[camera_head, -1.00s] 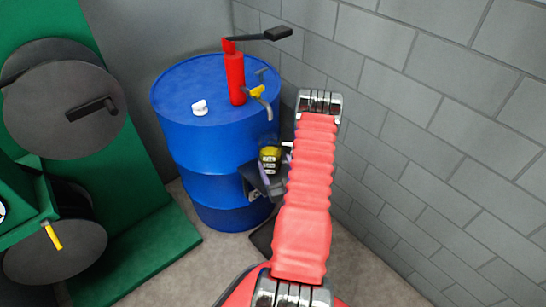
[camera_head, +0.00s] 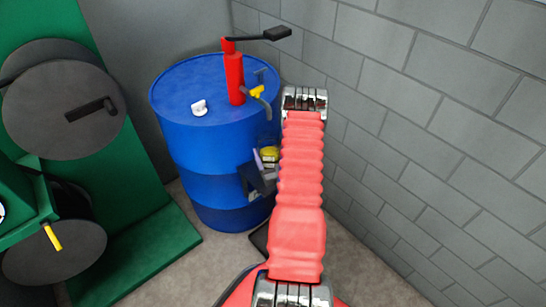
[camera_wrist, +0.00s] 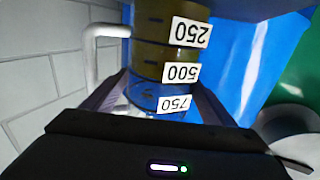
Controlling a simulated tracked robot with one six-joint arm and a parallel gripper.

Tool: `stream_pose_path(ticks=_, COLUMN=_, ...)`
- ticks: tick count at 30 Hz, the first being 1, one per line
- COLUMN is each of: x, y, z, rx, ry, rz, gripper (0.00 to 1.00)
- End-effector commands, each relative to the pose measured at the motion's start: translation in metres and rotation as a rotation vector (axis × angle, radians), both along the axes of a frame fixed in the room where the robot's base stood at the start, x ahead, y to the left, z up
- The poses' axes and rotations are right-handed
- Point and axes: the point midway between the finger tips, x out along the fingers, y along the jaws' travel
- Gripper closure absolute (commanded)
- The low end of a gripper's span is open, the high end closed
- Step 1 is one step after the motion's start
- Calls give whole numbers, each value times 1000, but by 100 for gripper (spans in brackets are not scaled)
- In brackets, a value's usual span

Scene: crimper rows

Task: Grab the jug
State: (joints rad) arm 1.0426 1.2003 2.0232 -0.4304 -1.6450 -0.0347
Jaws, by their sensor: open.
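The jug (camera_wrist: 152,50) is a clear measuring jug with yellowish contents and labels 250, 500 and 750, which appear upside down in the wrist view. A pale curved bar, which looks like its handle, shows on its left. In the head view, the yellow part of the jug (camera_head: 269,153) shows beside the blue barrel, partly hidden by my arm and gripper. My gripper (camera_wrist: 160,88) is open, with one finger on each side of the jug's lower part in the wrist view. I cannot tell whether the fingers touch it.
The blue barrel (camera_head: 205,150) stands close to the jug, with a red pump (camera_head: 235,78) and a small white cap (camera_head: 199,107) on top. A grey block wall (camera_head: 430,130) bounds the right. A green machine (camera_head: 130,225) with dark wheels stands at the left.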

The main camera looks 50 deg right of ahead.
Motion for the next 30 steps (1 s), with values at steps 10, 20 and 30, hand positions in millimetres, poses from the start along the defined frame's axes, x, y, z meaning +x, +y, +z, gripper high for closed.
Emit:
stream_pose_path(ticks=10, x=8, y=-5, z=0, rx=1, ry=-1, rz=0, gripper=21)
stream_pose_path(ticks=20, x=8, y=-5, z=0, rx=1, ry=-1, rz=1, gripper=23)
stream_pose_path(ticks=30, x=8, y=-4, z=0, rx=1, ry=-1, rz=1, gripper=47)
